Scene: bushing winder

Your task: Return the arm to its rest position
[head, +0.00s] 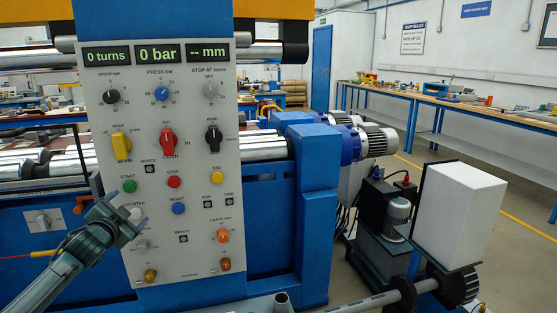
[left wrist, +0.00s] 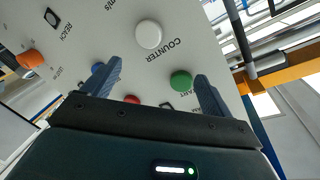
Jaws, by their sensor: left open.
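My left gripper (head: 121,208) is in front of the lower left part of the grey control panel (head: 190,190). Its jaws are open with nothing between them. In the left wrist view the two fingers (left wrist: 158,78) stand apart, facing the panel. I cannot tell whether a finger touches the panel. My right gripper is out of view.
The panel carries knobs and buttons, including a yellow knob (head: 121,144), a red knob (head: 168,141) and a green button (head: 129,186). Blue machine housing (head: 318,190) stands to the right. A white box (head: 450,213) is at the right, with open floor (head: 420,165) behind.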

